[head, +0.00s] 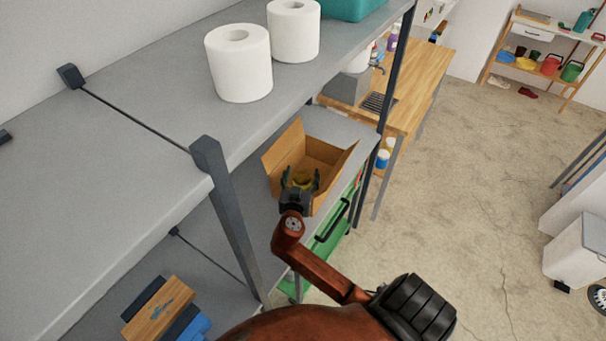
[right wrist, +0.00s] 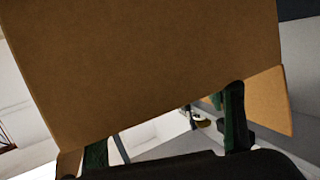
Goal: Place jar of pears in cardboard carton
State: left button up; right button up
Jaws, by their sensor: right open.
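The open cardboard carton (head: 285,150) stands on the middle shelf with its flaps spread. In the right wrist view a carton flap (right wrist: 140,60) fills much of the picture, above the open fingers (right wrist: 165,130). My left gripper is out of view.
Two white paper rolls (head: 239,64) stand on the upper shelf beside a teal bin (head: 350,8). A dark shelf post (head: 230,215) rises left of my right arm. A green toolbox (head: 330,235) is below the carton. Wooden and blue items (head: 160,312) lie on the lower left shelf.

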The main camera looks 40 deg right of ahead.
jog(key=shift+a+f, duration=0.1)
jog(key=shift+f, duration=0.5)
jog(key=shift+r+p, duration=0.25)
jog(key=shift+p, duration=0.1)
jog(key=shift+r+p, duration=0.4)
jog(key=shift+p, duration=0.05)
jog(key=v, duration=0.3)
jog(key=b+v, duration=0.1)
jog(key=v, duration=0.3)
jog(key=shift+a+r, duration=0.1)
jog(key=shift+r, duration=0.15)
jog(key=shift+r, duration=0.15)
